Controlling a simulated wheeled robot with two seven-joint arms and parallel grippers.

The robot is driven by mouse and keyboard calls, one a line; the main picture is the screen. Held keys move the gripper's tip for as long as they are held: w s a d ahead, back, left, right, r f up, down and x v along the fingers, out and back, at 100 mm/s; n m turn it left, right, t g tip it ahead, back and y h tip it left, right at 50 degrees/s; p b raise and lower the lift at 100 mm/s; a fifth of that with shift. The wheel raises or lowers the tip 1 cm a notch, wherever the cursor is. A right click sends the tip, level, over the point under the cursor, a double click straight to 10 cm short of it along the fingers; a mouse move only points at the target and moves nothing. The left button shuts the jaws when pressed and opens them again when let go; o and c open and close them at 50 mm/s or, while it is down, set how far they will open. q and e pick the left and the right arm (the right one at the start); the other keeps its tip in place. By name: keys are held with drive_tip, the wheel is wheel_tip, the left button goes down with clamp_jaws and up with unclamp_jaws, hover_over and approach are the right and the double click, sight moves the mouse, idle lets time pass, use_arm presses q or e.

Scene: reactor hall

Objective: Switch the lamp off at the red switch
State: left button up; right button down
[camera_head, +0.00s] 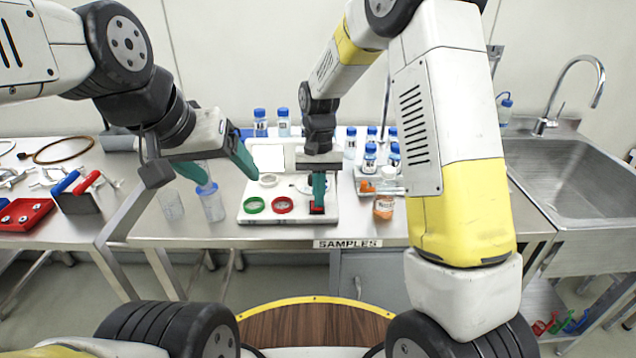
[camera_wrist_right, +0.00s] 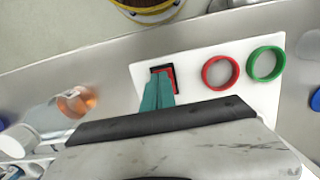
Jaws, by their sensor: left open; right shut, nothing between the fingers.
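The red switch (camera_wrist_right: 173,75) sits in a black frame on a white base plate (camera_wrist_right: 146,72), beside a red ring and a green ring. In the head view the white base plate (camera_head: 346,213) lies on the steel bench, and my gripper mostly hides the switch. My right gripper (camera_head: 318,208) is shut and empty, pointing down with its teal fingertips over the switch. In the right wrist view the fingertips (camera_wrist_right: 160,80) overlap the switch; I cannot tell whether they press it. My left gripper (camera_head: 231,178) is open and empty above the bench, left of the plate. I cannot make out a lit lamp.
The red ring (camera_head: 282,204) and green ring (camera_head: 254,205) lie on the plate. Several blue-capped bottles (camera_head: 350,145) stand behind and right. A jar with orange contents (camera_head: 384,206) stands close right of the plate. A sink (camera_head: 590,180) is at far right.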

drive_tip(key=shift+s+f, duration=0.65)
drive_tip(key=shift+s, duration=0.1)
drive_tip(key=shift+w, duration=0.15)
drive_tip(key=shift+w+r, duration=0.1)
drive_tip(key=shift+w, duration=0.55)
drive_tip(key=shift+w+d+r, duration=0.1)
drive_tip(key=shift+r, duration=0.05)
drive_tip(key=shift+w+r, duration=0.1)
drive_tip(key=shift+r, duration=0.15)
wheel_tip(320, 180, up, 14)
drive_tip(key=w, duration=0.1)
drive_tip(key=shift+w, duration=0.35)
